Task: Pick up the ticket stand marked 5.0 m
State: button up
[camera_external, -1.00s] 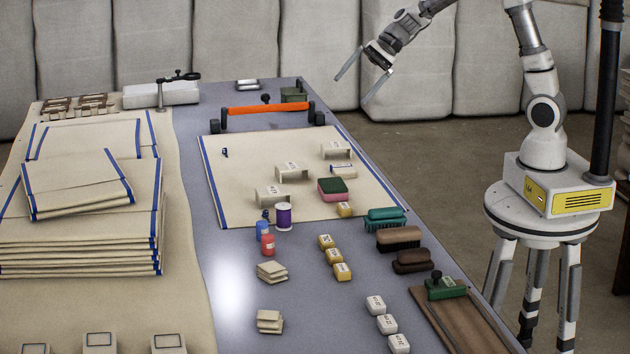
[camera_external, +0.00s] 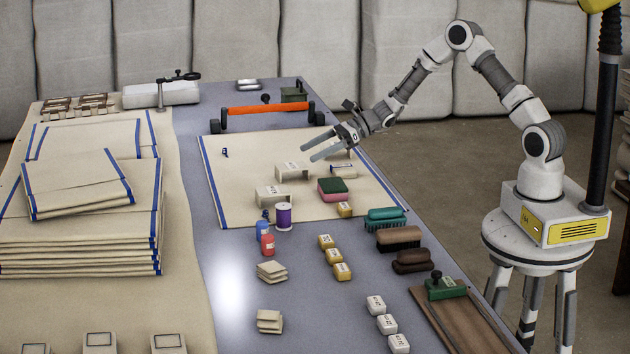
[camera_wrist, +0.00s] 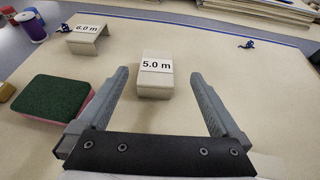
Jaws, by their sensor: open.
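The ticket stand marked 5.0 m (camera_wrist: 156,88) is a small beige bracket with a white label. In the wrist view it stands upright on the cloth, ahead of and between my fingertips. In the external view it is the middle stand (camera_external: 291,173) on the cloth. My gripper (camera_external: 307,154) is open and empty, above the cloth just behind and right of that stand. Its two fingers also show in the wrist view (camera_wrist: 160,77), apart from the stand. A stand marked 6.0 m (camera_wrist: 86,30) is to its left. A third stand is partly hidden behind my gripper.
A green and pink sponge (camera_external: 333,187) lies close to the right of the 5.0 m stand. A purple spool (camera_external: 283,217) stands at the cloth's near edge. An orange bar (camera_external: 267,110) stands beyond the cloth. The left part of the cloth is mostly clear.

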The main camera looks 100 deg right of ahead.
aim_at(293, 166)
jog(key=b+x, duration=0.1)
jog(key=x, duration=0.4)
jog(key=shift+w+f, duration=0.1)
jog(key=shift+w, duration=0.05)
jog(key=x, duration=0.1)
jog(key=b+x, duration=0.1)
jog(key=x, duration=0.1)
jog(key=f+x, duration=0.1)
jog(key=shift+w+a+f+b, duration=0.1)
jog(key=shift+w+a+b, duration=0.05)
jog(key=shift+a+b, duration=0.2)
jog(key=shift+w, duration=0.3)
jog(key=shift+c, duration=0.2)
